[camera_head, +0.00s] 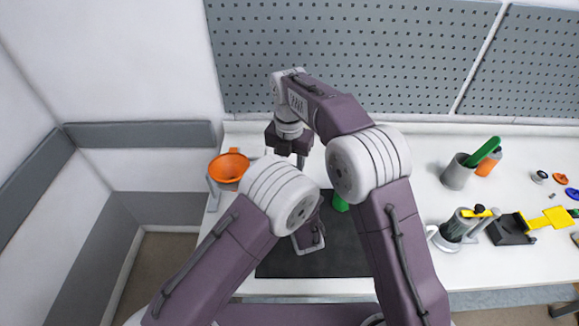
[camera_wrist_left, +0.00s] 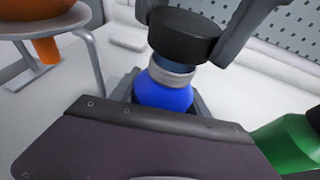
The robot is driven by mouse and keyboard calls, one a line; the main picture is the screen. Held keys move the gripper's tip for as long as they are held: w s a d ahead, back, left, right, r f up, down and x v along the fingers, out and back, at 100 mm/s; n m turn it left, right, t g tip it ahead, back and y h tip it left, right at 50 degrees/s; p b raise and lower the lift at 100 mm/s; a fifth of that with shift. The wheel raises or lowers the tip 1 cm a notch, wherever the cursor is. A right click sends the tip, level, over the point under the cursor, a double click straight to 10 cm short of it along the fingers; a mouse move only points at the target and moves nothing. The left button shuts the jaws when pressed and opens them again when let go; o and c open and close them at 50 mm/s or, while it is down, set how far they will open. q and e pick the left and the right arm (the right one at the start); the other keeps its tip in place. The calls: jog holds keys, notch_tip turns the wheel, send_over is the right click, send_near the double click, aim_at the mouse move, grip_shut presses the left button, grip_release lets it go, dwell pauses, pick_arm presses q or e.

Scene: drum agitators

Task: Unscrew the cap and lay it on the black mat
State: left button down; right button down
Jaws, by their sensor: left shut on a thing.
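A blue bottle (camera_wrist_left: 163,95) with a silver collar stands upright in the left wrist view; in the head view my arms hide it. A black cap (camera_wrist_left: 183,36) sits at its top, over a dark blue neck band. My left gripper (camera_head: 309,236) is low over the black mat (camera_head: 345,258); it is shut on the bottle, its jaws partly hidden behind its own body. My right gripper (camera_head: 300,157) reaches down from above. Its fingers (camera_wrist_left: 190,28) press on both sides of the cap. I cannot tell whether the cap is loose.
A green bottle (camera_head: 340,203) stands close to the right of the blue one. An orange funnel (camera_head: 229,166) on a stand is at the left. A pegboard (camera_head: 350,55) stands behind. Bare mat shows towards the front.

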notch_tip(320, 180, up, 4)
jog(key=shift+r, duration=0.1)
pick_arm(q)
jog(key=shift+c, duration=2.3)
grip_release()
